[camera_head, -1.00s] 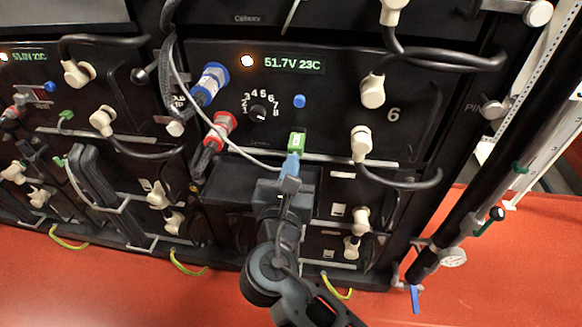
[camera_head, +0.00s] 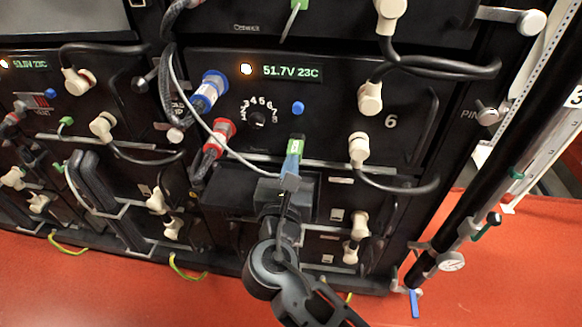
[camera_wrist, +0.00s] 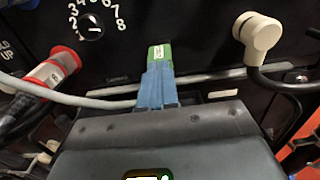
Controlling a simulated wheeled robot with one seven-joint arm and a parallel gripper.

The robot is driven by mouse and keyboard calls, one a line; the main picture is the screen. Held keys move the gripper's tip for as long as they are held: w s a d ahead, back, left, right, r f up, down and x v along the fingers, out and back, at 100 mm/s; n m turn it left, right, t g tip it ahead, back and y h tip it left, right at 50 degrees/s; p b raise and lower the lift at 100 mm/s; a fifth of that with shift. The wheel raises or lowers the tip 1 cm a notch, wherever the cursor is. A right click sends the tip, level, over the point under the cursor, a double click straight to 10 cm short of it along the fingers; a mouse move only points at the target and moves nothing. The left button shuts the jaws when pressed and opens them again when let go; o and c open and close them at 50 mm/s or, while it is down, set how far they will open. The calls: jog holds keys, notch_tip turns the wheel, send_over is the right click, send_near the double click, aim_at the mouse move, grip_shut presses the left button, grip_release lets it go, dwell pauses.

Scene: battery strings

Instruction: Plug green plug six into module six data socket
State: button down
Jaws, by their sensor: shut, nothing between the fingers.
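Green plug six (camera_head: 295,147) has a pale label and stands at the lower middle of the module six face, below a blue knob. It also shows in the wrist view (camera_wrist: 159,53), its far end against the black panel. I cannot tell how deep it sits, and the data socket is hidden behind it. My gripper (camera_head: 292,163) is shut with nothing held. Its blue fingertips (camera_wrist: 157,80) are right at the near end of the plug; I cannot tell whether they touch it. A pale cable (camera_head: 235,153) runs from the left to the fingertips.
Module six (camera_head: 400,110) reads 51.7V 23C. A cream connector (camera_head: 359,149) with a black cable is to the right. A metal rail (camera_wrist: 215,76) runs below.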

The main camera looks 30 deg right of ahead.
jog(key=shift+d, duration=0.1)
jog(key=p+v, duration=0.2)
jog(key=v, duration=0.3)
dwell(0.5)
